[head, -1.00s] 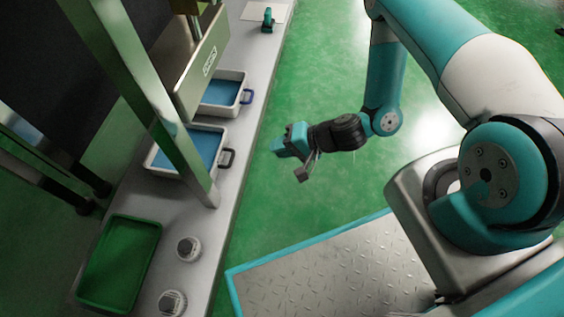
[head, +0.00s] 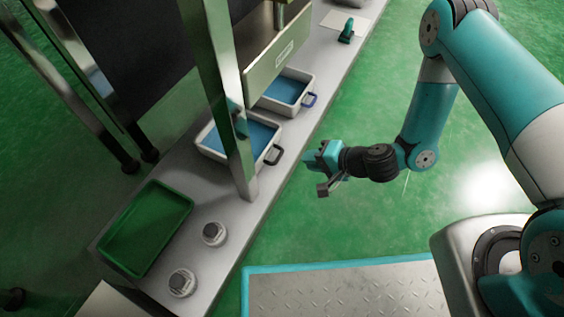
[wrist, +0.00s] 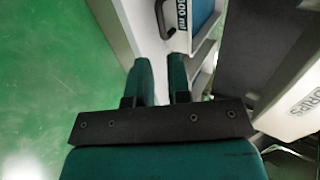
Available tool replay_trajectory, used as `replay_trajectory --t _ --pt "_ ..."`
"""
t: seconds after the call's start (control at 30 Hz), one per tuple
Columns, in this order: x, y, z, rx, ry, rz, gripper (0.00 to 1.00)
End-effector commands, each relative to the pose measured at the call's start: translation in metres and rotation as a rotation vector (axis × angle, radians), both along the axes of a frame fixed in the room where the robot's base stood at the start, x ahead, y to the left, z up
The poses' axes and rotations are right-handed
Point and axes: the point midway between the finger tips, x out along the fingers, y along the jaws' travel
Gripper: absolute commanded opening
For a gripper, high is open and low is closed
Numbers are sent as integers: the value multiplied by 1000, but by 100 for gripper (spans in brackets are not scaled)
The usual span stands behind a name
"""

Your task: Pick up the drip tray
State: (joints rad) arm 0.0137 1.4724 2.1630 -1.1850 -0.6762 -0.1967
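Two white trays with blue insides sit on the grey bench below a metal panel. The nearer tray (head: 212,152) has a black handle (head: 275,155), and the farther tray (head: 268,104) has a blue handle. A green tray (head: 147,228) lies at the bench's near end; I cannot tell by label which is the drip tray. My gripper (head: 316,170) is over the floor just right of the nearer tray's handle, apart from it. In the wrist view, the gripper (wrist: 163,78) has its fingers apart with nothing held.
A shiny metal post (head: 225,110) stands in front of the nearer tray. The lettered panel (head: 278,52) hangs above the trays. Two round knobs (head: 214,234) are on the bench near the green tray. A green-teal item (head: 346,30) stands at the far end.

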Motion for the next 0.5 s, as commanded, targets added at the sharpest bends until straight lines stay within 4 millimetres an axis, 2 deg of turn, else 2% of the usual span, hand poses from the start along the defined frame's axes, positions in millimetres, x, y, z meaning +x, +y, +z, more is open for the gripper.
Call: replay_trajectory --t 0.03,0.5 --pt "4 8 -12 -2 -5 8 18" --pt "40 69 -57 0 -4 4 18"
